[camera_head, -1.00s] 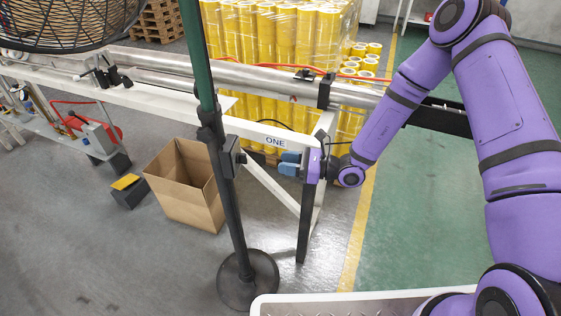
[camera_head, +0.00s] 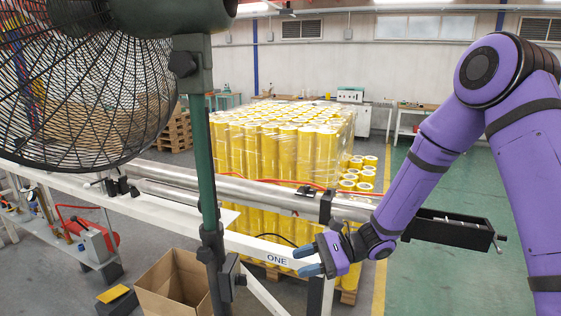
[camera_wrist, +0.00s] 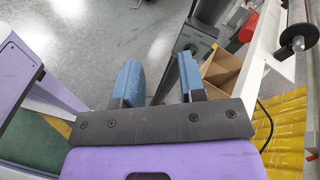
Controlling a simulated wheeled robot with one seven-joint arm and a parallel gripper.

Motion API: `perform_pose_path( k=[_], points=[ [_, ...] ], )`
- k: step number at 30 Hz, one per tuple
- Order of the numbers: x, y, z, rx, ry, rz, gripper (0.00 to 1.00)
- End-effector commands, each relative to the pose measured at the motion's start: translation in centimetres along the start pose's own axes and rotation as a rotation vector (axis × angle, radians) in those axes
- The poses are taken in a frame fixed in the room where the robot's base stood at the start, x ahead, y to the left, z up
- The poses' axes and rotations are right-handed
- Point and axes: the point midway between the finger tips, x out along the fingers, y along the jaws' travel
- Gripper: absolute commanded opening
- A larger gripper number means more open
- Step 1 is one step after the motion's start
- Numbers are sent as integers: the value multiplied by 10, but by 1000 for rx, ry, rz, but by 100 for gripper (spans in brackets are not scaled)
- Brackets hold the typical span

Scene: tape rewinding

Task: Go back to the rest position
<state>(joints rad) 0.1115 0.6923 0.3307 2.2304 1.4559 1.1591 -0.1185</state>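My gripper (camera_head: 313,260) is at the lower middle of the head view, in front of the white machine beam marked ONE. Its two blue fingers are spread apart with nothing between them. In the wrist view my gripper (camera_wrist: 162,85) is also open and empty, with grey floor beyond the fingers. The dark stand pole of the large black fan (camera_head: 90,90) rises to the left of the gripper, apart from it. The fan's control box (camera_head: 229,278) is on the pole; in the wrist view the box (camera_wrist: 195,42) shows just beyond the right finger.
A white machine frame (camera_head: 110,198) with metal rollers (camera_head: 255,194) runs across the middle. Yellow tape rolls (camera_head: 275,140) are stacked behind it. An open cardboard box (camera_head: 172,285) stands on the floor at lower left. Green floor at right (camera_head: 425,270) is clear.

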Motion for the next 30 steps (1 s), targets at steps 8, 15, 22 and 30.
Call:
perform_pose_path(
  k=[8,15,22,30],
  points=[
    [-37,15,64,-244,144,205,37],
    [-72,35,111,-434,291,366,37],
    [-108,57,151,-604,451,507,37],
    [-153,86,195,-787,660,651,37]
  ],
)
